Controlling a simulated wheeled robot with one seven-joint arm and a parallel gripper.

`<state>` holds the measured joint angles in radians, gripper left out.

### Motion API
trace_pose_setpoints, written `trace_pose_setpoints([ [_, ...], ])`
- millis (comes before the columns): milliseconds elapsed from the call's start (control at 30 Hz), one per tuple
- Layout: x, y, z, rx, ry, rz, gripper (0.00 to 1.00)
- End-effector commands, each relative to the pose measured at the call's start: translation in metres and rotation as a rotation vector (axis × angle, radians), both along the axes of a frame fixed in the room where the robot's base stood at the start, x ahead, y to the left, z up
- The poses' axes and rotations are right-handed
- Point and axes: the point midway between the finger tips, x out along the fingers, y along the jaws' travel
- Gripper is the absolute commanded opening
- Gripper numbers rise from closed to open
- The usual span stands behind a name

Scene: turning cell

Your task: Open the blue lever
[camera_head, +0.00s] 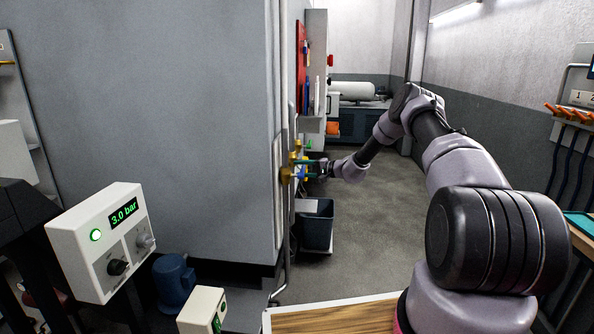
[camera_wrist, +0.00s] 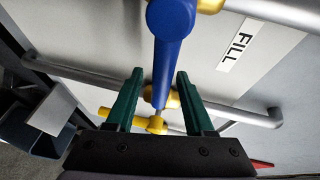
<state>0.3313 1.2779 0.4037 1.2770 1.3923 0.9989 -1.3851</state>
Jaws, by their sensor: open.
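The blue lever (camera_wrist: 172,50) shows in the wrist view, running from a round blue end at the top down between my fingers. Yellow valve fittings (camera_wrist: 210,5) show behind its round end and lower down. My gripper (camera_wrist: 160,76) is open, with one green finger on each side of the lever. A gap shows on both sides; I cannot tell how deep the lever sits between the fingers. In the head view my gripper (camera_head: 316,167) is at the brass valves (camera_head: 287,174) on the side of the grey cabinet; the lever is too small to make out there.
A dark bin (camera_head: 316,228) stands below the valves. A control box (camera_head: 100,243) reading 3.0 bar is at the left. The aisle floor (camera_head: 380,230) is clear.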

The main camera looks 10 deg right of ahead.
Motion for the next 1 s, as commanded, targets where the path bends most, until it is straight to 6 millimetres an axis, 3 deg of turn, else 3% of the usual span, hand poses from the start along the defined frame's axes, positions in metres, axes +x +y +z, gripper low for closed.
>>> trace_pose_setpoints([
  [200, 0.012, 0.015, -0.003, 0.0, 0.0, 0.0, 0.53],
  [500, 0.013, 0.016, -0.004, 0.001, 0.001, 0.0, 0.53],
  [633, 0.013, 0.016, -0.004, 0.001, 0.001, 0.0, 0.04],
  [667, 0.013, 0.016, -0.004, 0.001, 0.001, 0.0, 0.0],
  [1000, 0.012, 0.016, -0.004, 0.001, 0.001, 0.0, 0.0],
])
